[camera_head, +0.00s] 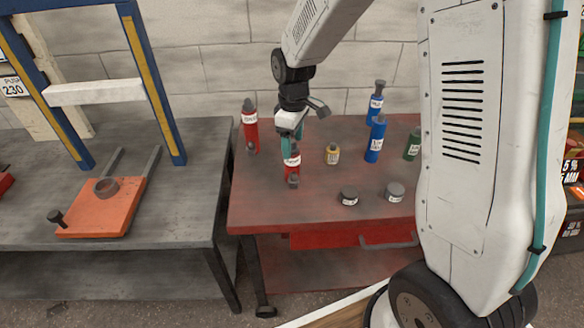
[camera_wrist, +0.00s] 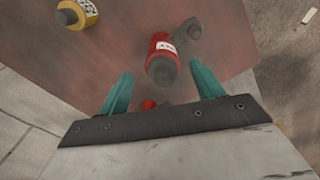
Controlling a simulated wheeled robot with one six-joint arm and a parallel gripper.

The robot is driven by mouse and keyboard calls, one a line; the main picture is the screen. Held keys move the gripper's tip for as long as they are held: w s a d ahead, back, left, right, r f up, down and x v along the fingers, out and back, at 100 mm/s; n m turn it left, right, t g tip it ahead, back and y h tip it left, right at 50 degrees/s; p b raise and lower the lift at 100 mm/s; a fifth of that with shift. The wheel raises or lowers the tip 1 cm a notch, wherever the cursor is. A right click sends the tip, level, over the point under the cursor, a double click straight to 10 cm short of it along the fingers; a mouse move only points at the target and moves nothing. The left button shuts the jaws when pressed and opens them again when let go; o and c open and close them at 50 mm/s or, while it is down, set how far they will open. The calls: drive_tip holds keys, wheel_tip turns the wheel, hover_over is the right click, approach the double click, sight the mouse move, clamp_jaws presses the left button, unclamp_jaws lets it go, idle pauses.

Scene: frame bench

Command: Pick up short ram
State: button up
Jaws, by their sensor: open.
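A short red cylinder (camera_head: 292,166) with a white label and grey end stands on the red bench top, directly below my gripper. I take it as the short ram; its label is too small to read. My gripper (camera_head: 291,143) points down, its teal fingers just above or beside the cylinder. In the wrist view, my gripper (camera_wrist: 160,82) is open, with the fingers wide apart. A red cylinder (camera_wrist: 160,45) with a grey end shows between and beyond them, and nothing is held. A small red piece (camera_wrist: 148,104) shows near the gripper base, partly hidden.
A taller red cylinder (camera_head: 250,126) stands behind left. A yellow cylinder (camera_head: 332,154) stands close right, with blue (camera_head: 375,138) and green (camera_head: 412,145) ones farther right. Two dark discs (camera_head: 349,196) (camera_head: 395,192) lie in front. A press frame (camera_head: 98,92) stands on the left bench.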

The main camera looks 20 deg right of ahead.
wheel_tip(320, 180, down, 5)
drive_tip(key=shift+s+f, duration=0.1)
drive_tip(key=shift+s, duration=0.05)
clamp_jaws()
